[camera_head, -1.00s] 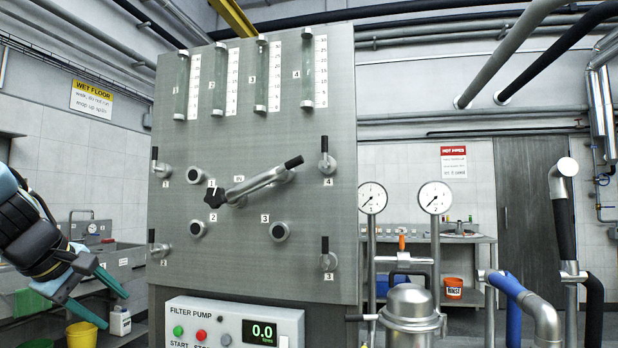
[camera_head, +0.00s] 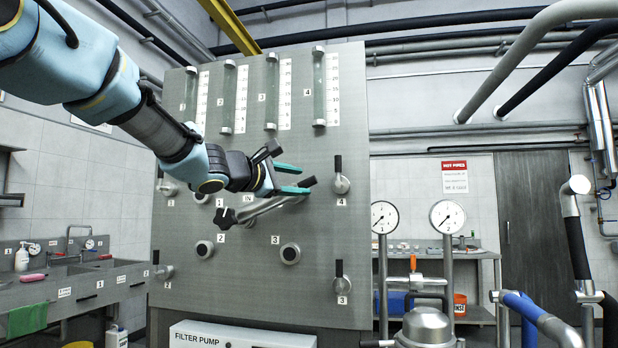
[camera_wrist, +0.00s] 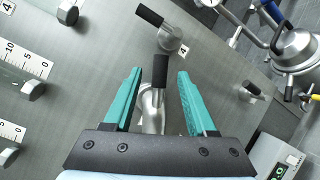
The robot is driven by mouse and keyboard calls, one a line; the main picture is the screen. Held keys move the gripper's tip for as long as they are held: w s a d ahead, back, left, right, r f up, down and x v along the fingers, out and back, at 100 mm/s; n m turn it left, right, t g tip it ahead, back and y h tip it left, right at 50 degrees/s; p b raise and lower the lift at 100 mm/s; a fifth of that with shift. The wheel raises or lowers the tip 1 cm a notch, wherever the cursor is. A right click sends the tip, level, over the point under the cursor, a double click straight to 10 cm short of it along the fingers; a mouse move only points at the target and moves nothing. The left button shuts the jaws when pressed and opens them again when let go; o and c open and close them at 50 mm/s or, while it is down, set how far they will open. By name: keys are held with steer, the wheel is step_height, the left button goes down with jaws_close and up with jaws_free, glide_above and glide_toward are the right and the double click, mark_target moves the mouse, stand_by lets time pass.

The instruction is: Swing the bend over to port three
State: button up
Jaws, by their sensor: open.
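The bend (camera_head: 262,209) is a grey metal pipe on the front of the steel panel (camera_head: 330,230). It slants across the panel, with a black star knob (camera_head: 226,218) at its lower left end, near labels 1 and 2. A black handle (camera_head: 309,181) is at its upper right end. Port three (camera_head: 290,254) is a round dark-centred fitting below the bend, beside label 3. My gripper (camera_head: 298,179) is open, its green fingers by the handle. In the wrist view the handle (camera_wrist: 160,71) shows between the two fingers, with no finger seen touching it. My gripper hides part of the bend.
Port 2 (camera_head: 205,249) and port 1 (camera_head: 201,197) are at the panel's left. Valve 4 (camera_head: 341,184) stands close to the right of my fingers; valve 3 (camera_head: 342,286) is below it. Glass level tubes (camera_head: 319,88) line the panel's top. Gauges (camera_head: 448,214) stand at right.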

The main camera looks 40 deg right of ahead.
mark_target(305, 182)
steer(key=shift+w+d+p, duration=0.15)
steer(key=shift+d+p, duration=0.15)
steer(key=shift+d, duration=0.8)
steer(key=shift+w+d+p, duration=0.1)
steer(key=shift+d+p, duration=0.15)
steer(key=shift+d, duration=0.8)
steer(key=shift+c, duration=0.2)
jaws_close()
